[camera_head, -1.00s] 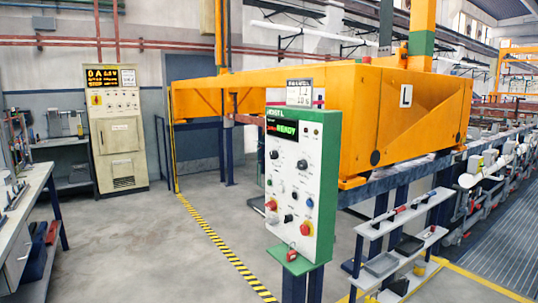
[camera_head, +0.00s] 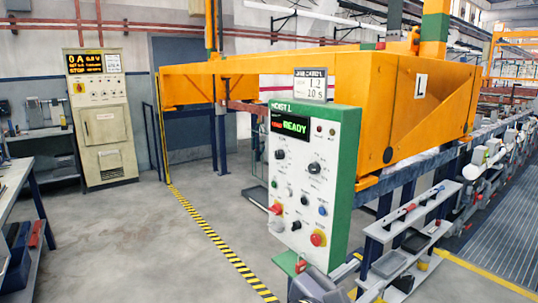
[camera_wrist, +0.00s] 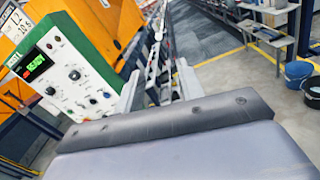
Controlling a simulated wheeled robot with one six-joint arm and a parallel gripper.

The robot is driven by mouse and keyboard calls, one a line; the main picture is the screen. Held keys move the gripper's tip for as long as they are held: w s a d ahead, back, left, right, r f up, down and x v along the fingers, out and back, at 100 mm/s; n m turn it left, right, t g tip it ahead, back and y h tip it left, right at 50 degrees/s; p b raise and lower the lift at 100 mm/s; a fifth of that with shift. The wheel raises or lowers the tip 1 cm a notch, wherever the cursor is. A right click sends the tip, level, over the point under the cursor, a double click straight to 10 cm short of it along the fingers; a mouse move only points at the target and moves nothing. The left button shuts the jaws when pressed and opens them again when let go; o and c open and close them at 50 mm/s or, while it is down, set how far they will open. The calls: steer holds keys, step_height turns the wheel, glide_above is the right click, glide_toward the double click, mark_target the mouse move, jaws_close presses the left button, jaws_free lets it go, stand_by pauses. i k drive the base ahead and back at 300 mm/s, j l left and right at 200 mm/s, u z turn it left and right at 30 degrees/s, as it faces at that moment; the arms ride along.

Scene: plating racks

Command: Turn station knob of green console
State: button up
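The green console (camera_head: 312,190) stands at the centre of the head view, with a white front and green sides. Its display (camera_head: 290,127) reads READY. Two black knobs, a left one (camera_head: 302,164) and a right one (camera_head: 314,168), sit below the display, with buttons and smaller controls under them. I cannot read which is the station knob. In the wrist view the console (camera_wrist: 60,70) appears tilted at the upper left. My gripper (camera_wrist: 159,75) has its two grey fingers apart, with nothing between them, to the right of the console's face in that view.
A large orange hoist (camera_head: 420,105) stands behind the console. A grey shelf with trays (camera_head: 388,264) is right of it. A cream cabinet (camera_head: 103,130) and workbench (camera_head: 35,200) are at left. The floor between the bench and the yellow-black stripe (camera_head: 215,240) is clear.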

mark_target(279, 154)
steer(key=i+j, duration=0.3)
steer(key=i, duration=0.2)
steer(key=i+j+z, duration=0.1)
steer(key=i+j, duration=0.15)
steer(key=i, duration=0.25)
steer(key=i+j, duration=0.35)
steer(key=i, duration=0.15)
steer(key=i+j+z, duration=0.15)
steer(key=i+j, duration=0.15)
steer(key=i, duration=0.2)
